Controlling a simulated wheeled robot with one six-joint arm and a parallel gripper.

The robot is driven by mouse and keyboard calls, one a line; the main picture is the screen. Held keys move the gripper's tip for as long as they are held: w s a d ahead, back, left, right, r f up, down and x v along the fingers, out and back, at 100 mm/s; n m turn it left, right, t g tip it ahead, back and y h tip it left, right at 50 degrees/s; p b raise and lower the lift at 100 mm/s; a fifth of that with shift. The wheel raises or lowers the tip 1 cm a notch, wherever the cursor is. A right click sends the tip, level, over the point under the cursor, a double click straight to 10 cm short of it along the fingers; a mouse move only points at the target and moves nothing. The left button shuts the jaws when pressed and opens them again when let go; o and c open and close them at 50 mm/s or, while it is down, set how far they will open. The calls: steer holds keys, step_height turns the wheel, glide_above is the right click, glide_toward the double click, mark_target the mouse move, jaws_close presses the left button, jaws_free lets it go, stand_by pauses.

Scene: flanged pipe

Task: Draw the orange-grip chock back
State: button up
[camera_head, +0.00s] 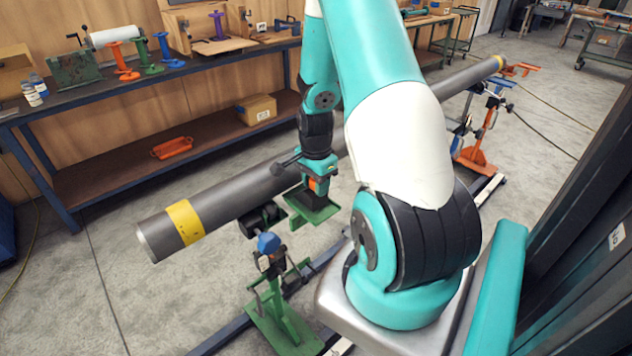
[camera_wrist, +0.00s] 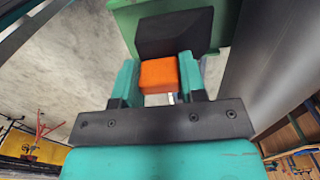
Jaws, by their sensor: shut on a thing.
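The chock shows in the head view as a green plate with a dark block (camera_head: 314,205), beside the long grey pipe (camera_head: 245,195). In the wrist view its orange grip (camera_wrist: 158,75) sits between the two teal fingers of my gripper (camera_wrist: 157,82), with the black block (camera_wrist: 175,33) and green plate beyond it. My gripper (camera_head: 318,182) is shut on the orange grip. The pipe (camera_wrist: 275,70) runs close along the right in the wrist view. I cannot tell whether the chock touches the pipe.
A green stand (camera_head: 285,315) with a blue knob and black roller is under the pipe's near end, which has a yellow band (camera_head: 185,222). An orange stand (camera_head: 478,150) is under the far end. A workbench (camera_head: 150,80) stands along the wall. Open floor lies left of the pipe.

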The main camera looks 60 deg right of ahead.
steer(key=shift+f, duration=0.5)
stand_by(0.4)
steer(key=shift+r, duration=0.1)
stand_by(0.3)
stand_by(0.4)
steer(key=o, duration=1.1)
steer(key=shift+r+p, duration=2.8)
steer(key=shift+r, duration=0.75)
